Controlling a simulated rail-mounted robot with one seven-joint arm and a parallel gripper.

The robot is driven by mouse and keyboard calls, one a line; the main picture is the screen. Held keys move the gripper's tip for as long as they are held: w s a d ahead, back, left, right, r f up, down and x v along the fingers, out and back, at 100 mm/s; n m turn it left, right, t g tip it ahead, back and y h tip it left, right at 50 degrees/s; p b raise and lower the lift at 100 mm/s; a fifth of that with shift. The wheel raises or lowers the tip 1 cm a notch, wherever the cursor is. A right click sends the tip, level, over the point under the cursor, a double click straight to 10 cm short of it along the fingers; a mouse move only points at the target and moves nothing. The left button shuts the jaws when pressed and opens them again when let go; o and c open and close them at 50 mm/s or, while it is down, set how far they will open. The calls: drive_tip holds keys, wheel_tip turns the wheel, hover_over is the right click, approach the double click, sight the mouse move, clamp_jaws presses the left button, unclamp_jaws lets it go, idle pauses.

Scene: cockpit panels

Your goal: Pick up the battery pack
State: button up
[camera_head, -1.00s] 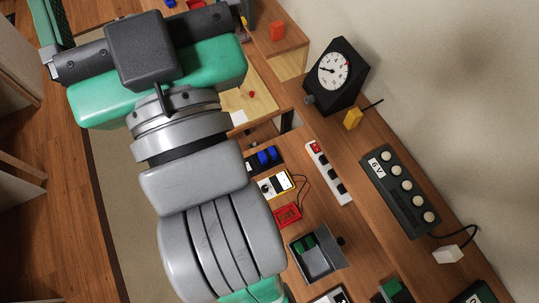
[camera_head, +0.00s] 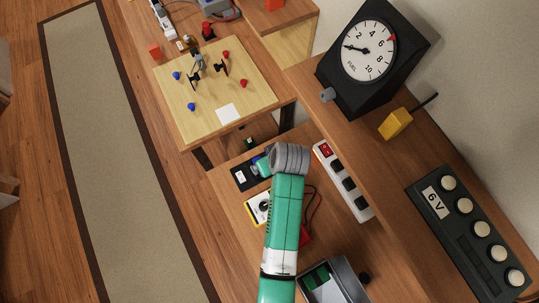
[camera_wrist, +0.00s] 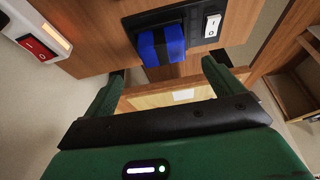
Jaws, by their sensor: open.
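A blue block with a black band, which looks like the battery pack (camera_wrist: 150,47), sits in a black holder (camera_wrist: 192,31) with a white rocker switch in the wrist view. My gripper (camera_wrist: 163,70) is open and empty, its two green fingers pointing at the block. The block lies beyond the fingertips, between their directions and apart from both. In the head view the black holder (camera_head: 244,178) shows beside my arm. My wrist covers most of the block and gripper there.
A white power strip (camera_head: 343,180) lies right of my arm. A yellow-edged meter (camera_head: 257,208) and an open grey box (camera_head: 345,285) are near it. A shelf with a black gauge (camera_head: 375,55) and a 6V box (camera_head: 470,230) rises at right.

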drive_tip(key=b+x, duration=0.1)
drive_tip(key=x, duration=0.6)
drive_tip(key=shift+s+a+f+b, duration=0.1)
drive_tip(key=shift+a+f+b, duration=0.15)
drive_tip(key=shift+b, duration=0.1)
drive_tip(key=c, duration=1.3)
wheel_tip(320, 180, up, 10)
drive_tip(key=shift+r+p, duration=0.1)
drive_tip(key=shift+p, duration=0.85)
